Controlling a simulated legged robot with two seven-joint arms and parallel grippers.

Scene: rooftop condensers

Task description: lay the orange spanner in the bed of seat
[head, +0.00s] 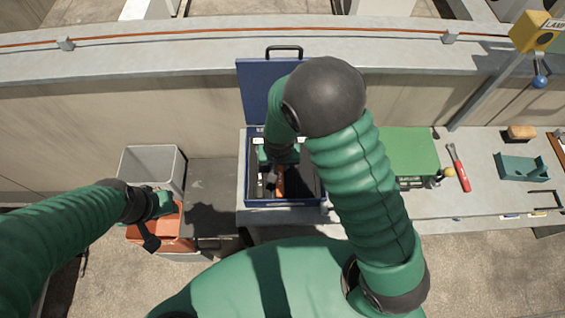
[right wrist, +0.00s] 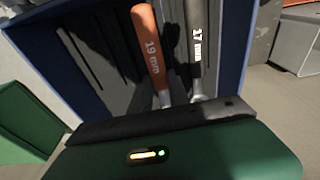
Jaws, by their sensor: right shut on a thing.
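The orange spanner (head: 279,181) is in the open blue case (head: 284,203) on the bench, its far end hidden by my right gripper (head: 279,161). In the right wrist view the orange spanner (right wrist: 149,45) is marked "19 mm" and its lower end runs to the shut jaws (right wrist: 164,110). I cannot tell whether it rests fully in a bed. A dark spanner (right wrist: 196,40) marked "17 mm" lies beside it to the right. Dark grooved beds show at the left of the case. My left gripper (head: 158,207) is away to the left; its jaws are unclear.
The case's blue lid (head: 258,90) stands open at the back. A green box (head: 405,152), a red-handled tool (head: 459,168) and a teal holder (head: 522,168) are on the bench to the right. A grey bin (head: 151,165) and an orange container (head: 165,235) stand at left.

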